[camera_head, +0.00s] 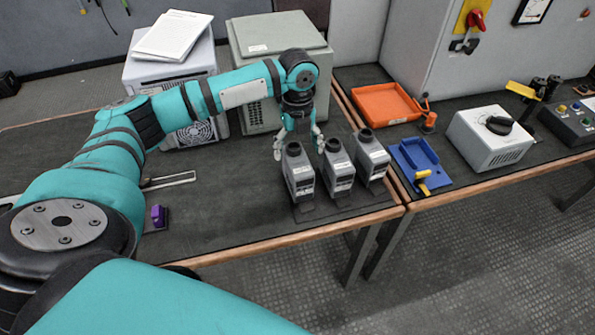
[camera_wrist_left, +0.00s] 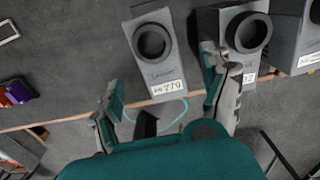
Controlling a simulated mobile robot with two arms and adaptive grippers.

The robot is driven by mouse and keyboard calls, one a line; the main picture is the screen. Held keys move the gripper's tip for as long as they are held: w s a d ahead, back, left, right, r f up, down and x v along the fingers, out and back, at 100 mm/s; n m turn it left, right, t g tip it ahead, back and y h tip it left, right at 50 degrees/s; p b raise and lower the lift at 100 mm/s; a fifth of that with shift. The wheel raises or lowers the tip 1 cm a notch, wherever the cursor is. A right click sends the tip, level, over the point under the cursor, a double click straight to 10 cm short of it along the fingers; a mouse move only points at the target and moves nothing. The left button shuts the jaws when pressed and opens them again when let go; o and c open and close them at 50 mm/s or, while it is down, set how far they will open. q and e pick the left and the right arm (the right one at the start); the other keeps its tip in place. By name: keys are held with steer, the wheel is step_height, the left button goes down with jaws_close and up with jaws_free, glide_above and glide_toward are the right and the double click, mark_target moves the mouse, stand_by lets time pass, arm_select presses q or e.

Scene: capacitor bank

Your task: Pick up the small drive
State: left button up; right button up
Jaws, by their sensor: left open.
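Several objects could be the small drive; I cannot tell which one the name means. Three upright grey units with round black tops stand in a row near the table's front right: a left one (camera_head: 298,178), a middle one (camera_head: 338,172) and a right one (camera_head: 371,160). My left gripper (camera_head: 298,146) is open and points down just behind the left and middle units. In the left wrist view its fingers (camera_wrist_left: 162,84) are spread and empty. The left unit (camera_wrist_left: 155,68) shows ahead between them, and the right finger overlaps the middle unit (camera_wrist_left: 240,50). My right gripper is not in view.
A large grey box (camera_head: 280,42) and a white cased unit with a fan (camera_head: 168,72) stand behind. A purple item (camera_head: 158,215) lies at the left. The adjoining table holds an orange tray (camera_head: 385,103), a blue tray (camera_head: 408,166) and a white box (camera_head: 488,138). The table middle is clear.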

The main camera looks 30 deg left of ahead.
mark_target(297, 159)
arm_select(q)
step_height(297, 159, down, 3)
steer(key=shift+w, duration=0.1)
steer(key=shift+f, duration=0.85)
step_height(297, 159, down, 4)
steer(key=shift+a+r+p, duration=0.15)
steer(key=shift+p, duration=0.15)
steer(key=shift+f, duration=0.3)
steer(key=c, duration=1.6)
steer(key=shift+w, duration=0.1)
jaws_close()
arm_select(e)
steer(key=w, duration=0.3)
steer(key=shift+a+r, duration=0.2)
steer(key=shift+r, duration=0.2)
arm_select(q)
steer(key=shift+r, duration=0.1)
